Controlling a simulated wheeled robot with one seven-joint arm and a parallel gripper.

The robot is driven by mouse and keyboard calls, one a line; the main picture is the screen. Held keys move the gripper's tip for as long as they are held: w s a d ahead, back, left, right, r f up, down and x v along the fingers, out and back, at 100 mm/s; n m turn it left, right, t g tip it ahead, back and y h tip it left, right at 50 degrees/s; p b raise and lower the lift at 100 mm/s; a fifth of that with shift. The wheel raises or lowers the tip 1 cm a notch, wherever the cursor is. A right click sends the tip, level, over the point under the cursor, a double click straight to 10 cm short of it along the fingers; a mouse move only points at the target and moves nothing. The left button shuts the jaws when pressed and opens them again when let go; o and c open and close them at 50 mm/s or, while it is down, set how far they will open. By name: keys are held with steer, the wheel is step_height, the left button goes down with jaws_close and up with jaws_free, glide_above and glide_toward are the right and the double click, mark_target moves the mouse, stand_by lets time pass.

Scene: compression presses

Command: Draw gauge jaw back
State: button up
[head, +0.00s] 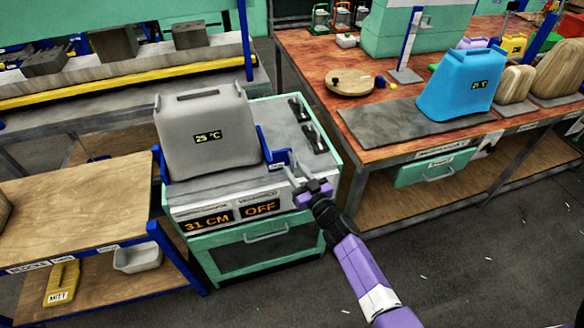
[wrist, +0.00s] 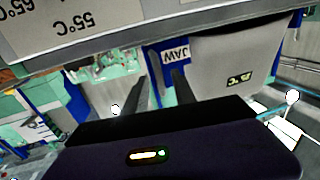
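The gauge jaw (head: 274,152) is a blue upright bracket against the right side of a grey container (head: 193,155) marked 25 °C. In the wrist view, which is upside down, the jaw (wrist: 154,62) carries a white JAW label just beyond my fingers. My gripper (head: 292,181) is at the jaw's front right, over the front edge of the gauge unit (head: 285,112). In the wrist view my gripper's (wrist: 160,82) two dark fingers stand apart with no object clearly between them. I cannot tell whether they touch the jaw. The gauge displays read 31 CM and OFF.
A blue fixed jaw (head: 160,165) stands at the container's left. A wooden bench (head: 75,210) adjoins on the left. A red-brown table (head: 330,75) on the right holds a blue jug (head: 458,85). Open floor (head: 470,250) lies at front right.

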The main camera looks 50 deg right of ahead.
steer(key=shift+x, duration=1.15)
jaws_close()
stand_by(0.6)
